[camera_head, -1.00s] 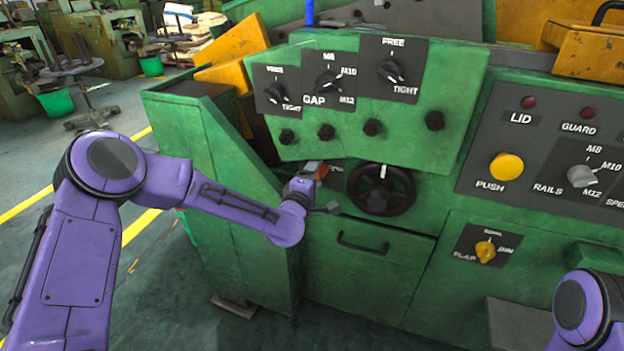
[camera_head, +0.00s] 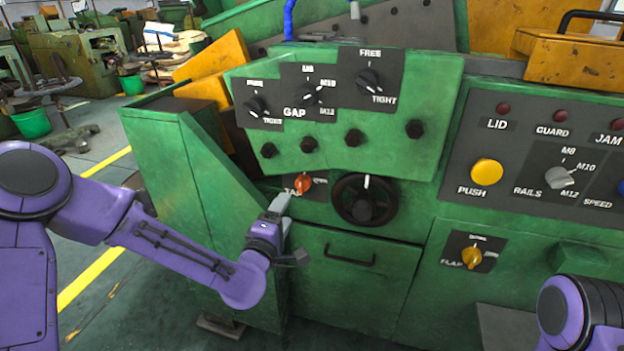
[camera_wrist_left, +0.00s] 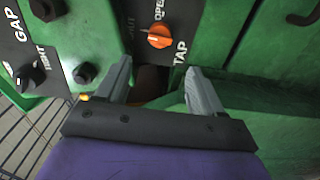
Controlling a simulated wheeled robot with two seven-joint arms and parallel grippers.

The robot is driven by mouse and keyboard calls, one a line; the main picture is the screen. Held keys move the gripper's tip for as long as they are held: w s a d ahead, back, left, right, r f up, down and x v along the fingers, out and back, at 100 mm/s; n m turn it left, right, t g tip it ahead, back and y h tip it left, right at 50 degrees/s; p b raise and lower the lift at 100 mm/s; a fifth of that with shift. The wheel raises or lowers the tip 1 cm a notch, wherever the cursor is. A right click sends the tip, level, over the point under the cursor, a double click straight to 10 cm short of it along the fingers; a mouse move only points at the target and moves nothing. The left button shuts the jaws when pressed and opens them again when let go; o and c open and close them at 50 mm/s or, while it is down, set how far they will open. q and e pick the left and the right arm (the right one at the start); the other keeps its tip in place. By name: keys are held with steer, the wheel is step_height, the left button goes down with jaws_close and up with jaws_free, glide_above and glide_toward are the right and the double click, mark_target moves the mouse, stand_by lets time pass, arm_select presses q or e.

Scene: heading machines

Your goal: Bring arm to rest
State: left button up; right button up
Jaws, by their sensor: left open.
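My left arm (camera_head: 165,243) comes in from the left in the head view, purple with dark joints. My left gripper (camera_head: 283,208) hangs in front of the green machine, below and left of the orange TAP knob (camera_head: 303,184). In the left wrist view the two grey fingers of the left gripper (camera_wrist_left: 160,88) stand apart with nothing between them. The orange TAP knob (camera_wrist_left: 160,37) lies beyond the fingertips, clear of them. Part of my right arm (camera_head: 580,315) shows at the lower right; its gripper is out of view.
The black handwheel (camera_head: 365,199) is right of the left gripper, with a drawer handle (camera_head: 349,257) below. The GAP panel (camera_head: 305,95) is above. A yellow PUSH button (camera_head: 487,172) and FLAP knob (camera_head: 471,257) are farther right. Open floor (camera_head: 105,290) lies left of the machine.

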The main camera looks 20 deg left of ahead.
arm_select(q)
steer(key=s+a+f+m+g+y+p, duration=0.1)
steer(key=s+a+f+m+g, duration=0.2)
steer(key=s+f, duration=0.55)
steer(key=s+f+m+g+y+p, duration=0.1)
steer(key=s+f+m+g, duration=0.4)
steer(key=f, duration=0.7)
steer(key=s+a+f+m+g+p, duration=0.1)
steer(key=s+a+f+g, duration=0.1)
steer(key=s, duration=0.5)
steer(key=s+a+f+m+g+y+p, duration=0.1)
steer(key=s+a+f+g, duration=0.1)
steer(key=s, duration=0.5)
steer(key=s+a+f+g+y+p, duration=0.1)
steer(key=s+a+f+g, duration=0.1)
steer(key=s, duration=0.6)
steer(key=shift+a+f+m+g, duration=0.25)
steer(key=shift+f+m+g, duration=0.15)
steer(key=shift+f, duration=0.1)
steer(key=shift+s, duration=0.1)
